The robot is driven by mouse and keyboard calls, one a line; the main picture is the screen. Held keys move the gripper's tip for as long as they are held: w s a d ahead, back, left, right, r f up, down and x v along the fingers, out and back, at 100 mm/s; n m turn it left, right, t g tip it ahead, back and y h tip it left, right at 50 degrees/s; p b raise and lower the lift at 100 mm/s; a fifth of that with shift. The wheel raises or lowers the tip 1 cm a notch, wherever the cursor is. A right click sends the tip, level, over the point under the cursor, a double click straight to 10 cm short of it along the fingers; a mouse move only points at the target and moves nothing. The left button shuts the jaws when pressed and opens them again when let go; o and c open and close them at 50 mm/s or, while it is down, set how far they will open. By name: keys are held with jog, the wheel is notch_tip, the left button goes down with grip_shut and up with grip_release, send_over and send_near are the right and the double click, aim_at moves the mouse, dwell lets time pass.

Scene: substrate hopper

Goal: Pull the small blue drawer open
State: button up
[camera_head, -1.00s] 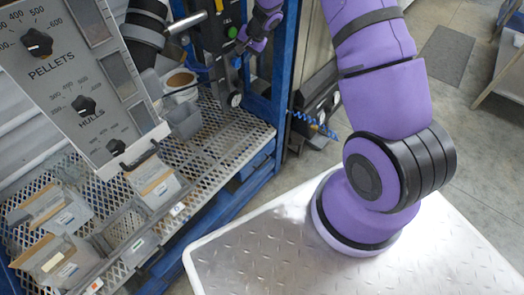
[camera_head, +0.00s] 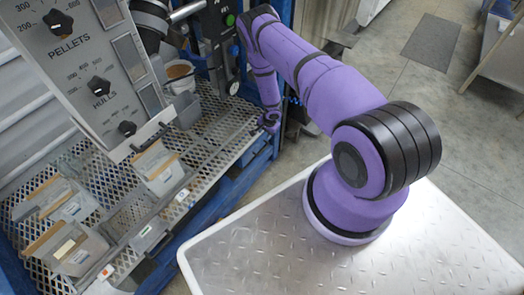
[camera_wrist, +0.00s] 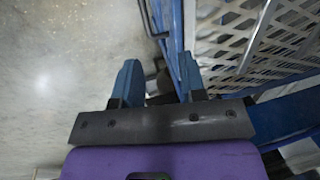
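My gripper (camera_head: 270,121) is at the right edge of the mesh rack in the head view, low beside the blue frame. In the wrist view its two blue-tipped fingers (camera_wrist: 160,82) stand apart, so it is open. A dark shape lies between and beyond the fingers; I cannot tell what it is. A blue panel (camera_wrist: 180,48) runs just ahead of the right finger, with a thin dark bar like a handle (camera_wrist: 152,20) beside it. I cannot tell for sure whether this is the small blue drawer. In the head view my arm partly hides that area.
The mesh rack (camera_head: 225,140) holds grey bins and packets (camera_head: 160,170) at left. The control panel with knobs (camera_head: 100,85) hangs above it. A metal-plate table (camera_head: 260,245) is at front right. Open floor (camera_head: 390,65) lies behind my arm.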

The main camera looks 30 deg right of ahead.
aim_at(264, 149)
jog(key=x, duration=0.4)
jog(key=s+x, duration=0.1)
jog(key=x, duration=0.3)
jog(key=s+x, duration=0.1)
jog(key=x, duration=0.3)
jog(key=shift+s+d+f, duration=0.15)
jog(key=shift+d+f, duration=0.05)
jog(key=shift+f, duration=0.4)
grip_shut()
